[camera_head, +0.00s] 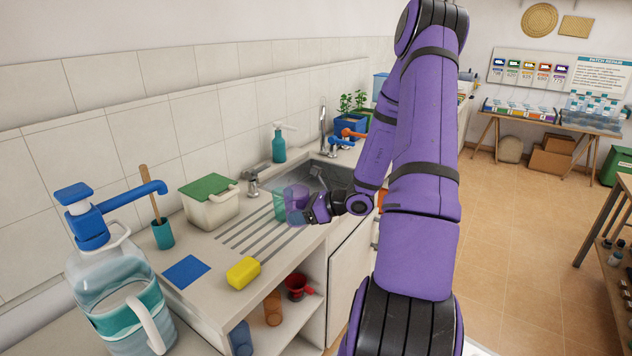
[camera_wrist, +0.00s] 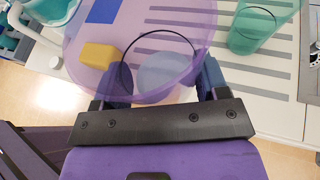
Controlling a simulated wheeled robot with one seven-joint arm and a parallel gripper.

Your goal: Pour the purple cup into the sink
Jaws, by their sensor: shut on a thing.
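The purple cup (camera_head: 297,193) is see-through and held above the ribbed drainboard, beside the sink (camera_head: 328,174). My gripper (camera_head: 307,212) is shut on it; in the wrist view the cup (camera_wrist: 140,30) sits between the two blue fingers (camera_wrist: 163,82). A pale bluish round patch shows through the cup; I cannot tell whether it is liquid or the base. The sink basin is dark grey, with a tall tap (camera_head: 323,128) behind, and my arm hides part of its right side.
A teal see-through cup (camera_head: 280,206) stands on the drainboard close by, also in the wrist view (camera_wrist: 262,28). A yellow sponge (camera_head: 243,272), blue cloth (camera_head: 187,271), lidded white box (camera_head: 211,205) and large blue-topped jug (camera_head: 118,290) line the counter. A teal soap bottle (camera_head: 279,147) stands behind.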

